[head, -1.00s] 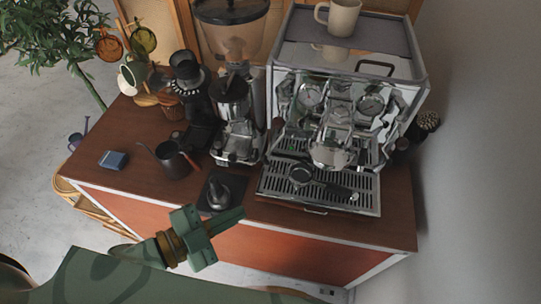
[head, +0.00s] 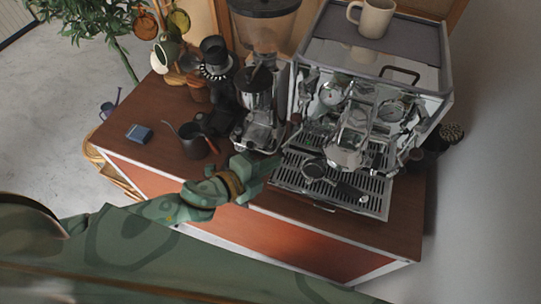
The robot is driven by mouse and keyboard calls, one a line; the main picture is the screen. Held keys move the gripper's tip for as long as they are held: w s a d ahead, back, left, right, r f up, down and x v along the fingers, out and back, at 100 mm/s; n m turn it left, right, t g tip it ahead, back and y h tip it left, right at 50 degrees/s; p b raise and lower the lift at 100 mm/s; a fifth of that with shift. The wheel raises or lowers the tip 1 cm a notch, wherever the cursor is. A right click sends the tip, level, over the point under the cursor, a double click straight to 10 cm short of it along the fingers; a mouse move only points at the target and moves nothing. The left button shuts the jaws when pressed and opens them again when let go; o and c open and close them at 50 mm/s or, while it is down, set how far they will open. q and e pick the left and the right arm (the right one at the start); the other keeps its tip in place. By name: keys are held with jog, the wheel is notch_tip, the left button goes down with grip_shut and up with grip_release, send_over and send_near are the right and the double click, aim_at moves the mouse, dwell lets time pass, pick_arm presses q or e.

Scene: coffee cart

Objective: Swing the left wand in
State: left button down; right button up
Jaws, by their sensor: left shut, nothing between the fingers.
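The espresso machine (head: 433,104) stands at the right of the cart. Its left steam wand (head: 293,133) hangs at the machine's left front side, near the grinder; its lower end is hard to make out among the chrome. My left gripper (head: 279,158) is shut and empty. Its fingertips point up and right, near the left front corner of the drip tray (head: 352,204), close below the wand. I cannot tell whether they touch anything. My right gripper is out of view.
The grinder (head: 259,130) stands just left of the machine. A black kettle (head: 196,143) and a blue box (head: 139,133) are farther left. A portafilter (head: 316,170) lies on the drip tray. A cream mug (head: 372,18) sits on the machine. The cart's front right top is clear.

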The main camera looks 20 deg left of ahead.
aim_at(279, 154)
pick_arm(q)
jog(key=w+f+b, duration=0.1)
jog(key=b, duration=0.1)
jog(key=w+f+t+b, duration=0.1)
jog(key=b, duration=0.2)
jog(key=shift+w+a+f+h, duration=0.2)
jog(key=shift+w+f+h, duration=0.1)
jog(key=shift+w, duration=0.1)
jog(key=shift+w+r+m+b, duration=0.1)
jog(key=shift+w+m+b, duration=0.1)
jog(key=shift+m+b, duration=0.3)
jog(key=shift+r+t, duration=0.1)
jog(key=shift+t, duration=0.2)
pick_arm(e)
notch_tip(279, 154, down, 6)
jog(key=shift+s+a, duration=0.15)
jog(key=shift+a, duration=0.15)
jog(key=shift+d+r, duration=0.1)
pick_arm(q)
jog(key=shift+r, duration=0.1)
